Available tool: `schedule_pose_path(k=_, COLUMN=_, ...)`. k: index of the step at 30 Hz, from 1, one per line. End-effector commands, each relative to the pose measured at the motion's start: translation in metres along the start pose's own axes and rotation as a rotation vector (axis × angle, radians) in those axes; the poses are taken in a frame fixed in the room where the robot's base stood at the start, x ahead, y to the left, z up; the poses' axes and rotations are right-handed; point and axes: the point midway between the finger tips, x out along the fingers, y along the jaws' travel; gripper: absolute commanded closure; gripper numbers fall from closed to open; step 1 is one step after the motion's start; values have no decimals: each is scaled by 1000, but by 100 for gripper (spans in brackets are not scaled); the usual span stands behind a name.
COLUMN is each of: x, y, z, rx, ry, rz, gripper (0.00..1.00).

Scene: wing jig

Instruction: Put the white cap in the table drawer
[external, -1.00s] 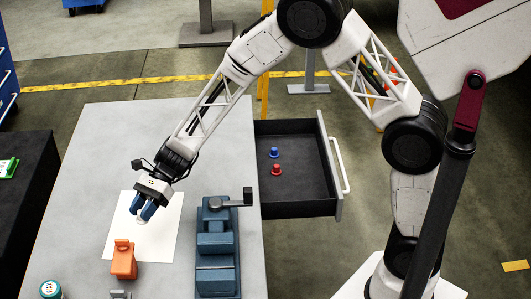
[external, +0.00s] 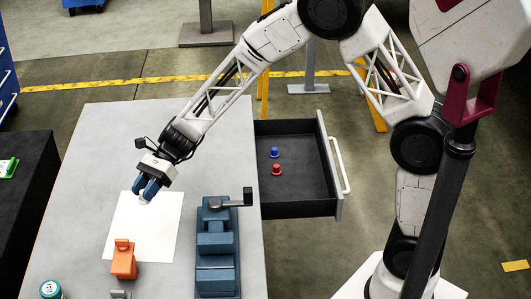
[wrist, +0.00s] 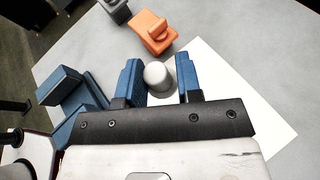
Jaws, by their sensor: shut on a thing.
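The white cap (wrist: 158,76) is between the blue fingers of my gripper (wrist: 160,82) in the wrist view. My gripper (external: 147,193) is shut on it, and a small part of the cap (external: 143,200) shows below the fingertips in the external view. The fingers are over the white sheet on the table, seemingly a little above it. The table drawer (external: 301,205) stands open at the table's right side. It holds a blue cap (external: 274,152) and a red cap (external: 277,169).
On the table (external: 100,140) are a white sheet (external: 120,235), an orange block (external: 123,262), a blue vise (external: 217,245) with a dark handle, and a teal-rimmed round jar (external: 51,289). The vise stands between the sheet and the drawer's side. The far part of the table is clear.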

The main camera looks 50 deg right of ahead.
Motion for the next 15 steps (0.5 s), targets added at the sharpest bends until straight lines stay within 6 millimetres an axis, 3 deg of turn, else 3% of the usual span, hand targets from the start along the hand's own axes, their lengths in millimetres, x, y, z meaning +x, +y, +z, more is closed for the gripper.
schedule_pose_path(k=9, x=-64, y=-8, z=-26, rx=35, ry=-6, rz=-74, gripper=90)
schedule_pose_path(k=10, x=-71, y=-8, z=-29, rx=38, ry=-6, rz=-82, gripper=98)
schedule_pose_path(k=11, x=-78, y=-8, z=-31, rx=42, ry=-7, rz=-90, gripper=100)
schedule_pose_path(k=15, x=-108, y=-9, z=-43, rx=56, ry=-9, rz=-125, gripper=100)
